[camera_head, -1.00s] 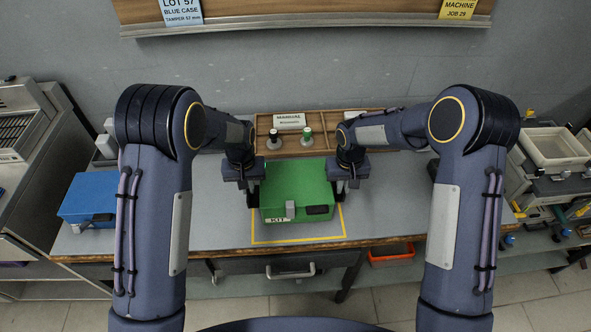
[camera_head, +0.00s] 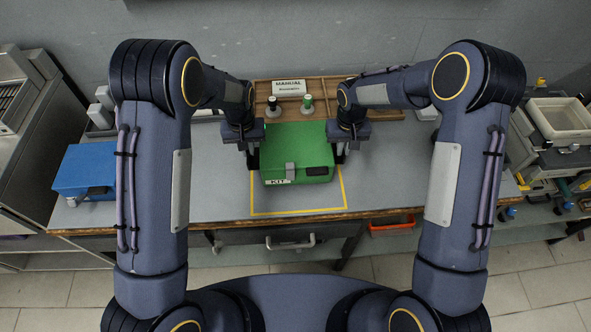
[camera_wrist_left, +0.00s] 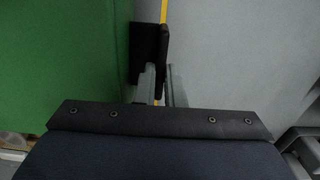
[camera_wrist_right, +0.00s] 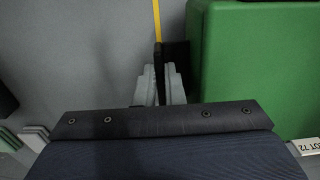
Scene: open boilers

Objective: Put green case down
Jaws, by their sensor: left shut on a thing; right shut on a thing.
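The green case (camera_head: 297,148) is shut, with a grey latch and a KIT label on its front. It is level between my two grippers, over the back part of the yellow outline (camera_head: 300,212) on the bench. I cannot tell whether its underside touches the bench. My left gripper (camera_wrist_left: 157,85) is shut on the black side handle (camera_wrist_left: 149,50) at the case's left. My right gripper (camera_wrist_right: 160,85) is shut on the black handle (camera_wrist_right: 176,55) at its right. The case's green walls also show in the left wrist view (camera_wrist_left: 60,60) and right wrist view (camera_wrist_right: 255,70).
A blue case (camera_head: 85,168) stands at the bench's left. Behind the green case is a wooden tray (camera_head: 375,115) with a MANUAL card (camera_head: 288,87) and two knobbed stamps (camera_head: 306,105). A white bin (camera_head: 562,118) is at the right. The bench in front is clear.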

